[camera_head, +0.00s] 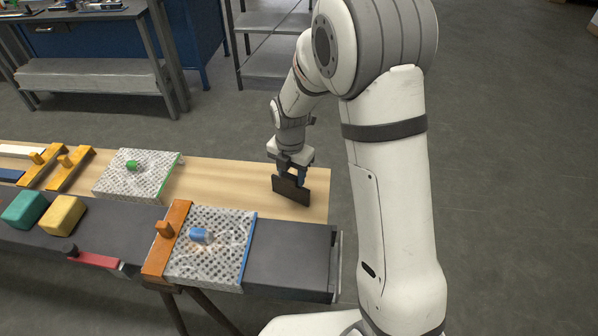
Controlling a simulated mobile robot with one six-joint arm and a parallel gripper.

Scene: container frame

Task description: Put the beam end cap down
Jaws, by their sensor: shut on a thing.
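My gripper (290,172) is shut on a dark, flat, rectangular plate, the beam end cap (291,190). The plate stands upright at the right end of the wooden table top (230,184). Its lower edge is at or just above the wood; I cannot tell whether it touches.
A dark beam (290,258) runs along the table's front. A perforated plate with a blue edge (210,262) and an orange clamp bar (168,238) sit on it. Another perforated plate (125,185) lies left. Green (24,209) and yellow (62,215) blocks stand further left.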

